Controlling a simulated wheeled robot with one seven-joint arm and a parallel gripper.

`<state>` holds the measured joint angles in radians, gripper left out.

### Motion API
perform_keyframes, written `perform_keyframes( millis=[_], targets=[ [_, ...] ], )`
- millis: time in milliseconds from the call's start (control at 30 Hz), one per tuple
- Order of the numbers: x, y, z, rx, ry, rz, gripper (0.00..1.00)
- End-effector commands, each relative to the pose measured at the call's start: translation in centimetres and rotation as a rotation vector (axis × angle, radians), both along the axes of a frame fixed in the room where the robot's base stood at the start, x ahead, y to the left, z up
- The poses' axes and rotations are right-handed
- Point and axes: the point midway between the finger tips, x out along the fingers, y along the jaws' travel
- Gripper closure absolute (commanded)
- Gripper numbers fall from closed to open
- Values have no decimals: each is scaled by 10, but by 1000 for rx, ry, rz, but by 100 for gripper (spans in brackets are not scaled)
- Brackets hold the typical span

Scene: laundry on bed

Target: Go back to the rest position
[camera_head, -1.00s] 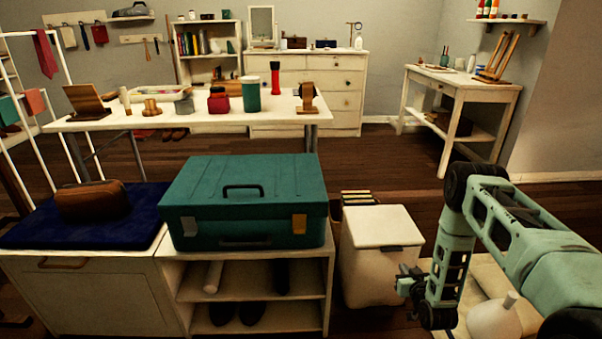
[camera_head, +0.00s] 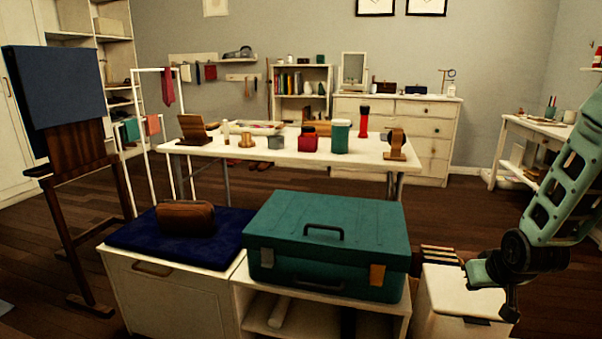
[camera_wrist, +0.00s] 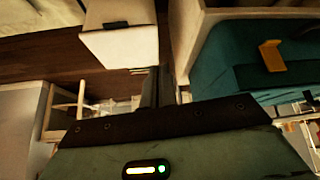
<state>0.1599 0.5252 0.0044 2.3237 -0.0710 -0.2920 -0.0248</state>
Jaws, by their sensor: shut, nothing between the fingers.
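My gripper (camera_head: 474,272) is at the right of the head view, beside the right end of the teal case and above the white lidded bin (camera_head: 458,294). My arm reaches down to it from the right edge. In the wrist view the fingers (camera_wrist: 158,88) are together with nothing between them. The teal case (camera_head: 330,240) is closed and lies on the white shelf unit (camera_head: 238,304); its side also shows at the right of the wrist view (camera_wrist: 238,62).
A brown bag (camera_head: 186,217) lies on a dark blue cushion (camera_head: 130,236) left of the case. A white table (camera_head: 270,150) with several small items stands behind. A white desk (camera_head: 520,126) is at the right. Floor between the table and desk is clear.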

Motion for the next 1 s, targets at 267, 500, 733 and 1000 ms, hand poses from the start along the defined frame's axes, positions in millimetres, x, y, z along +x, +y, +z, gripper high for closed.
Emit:
perform_keyframes(
  millis=[267, 500, 733, 1000],
  targets=[
    [-95, 48, 68, 26, 211, 41, 100],
    [-170, 85, 96, 40, 363, 105, 100],
    [-216, 183, 104, -8, 458, 414, 100],
    [-296, 252, 114, -100, 556, 724, 100]
  ],
)
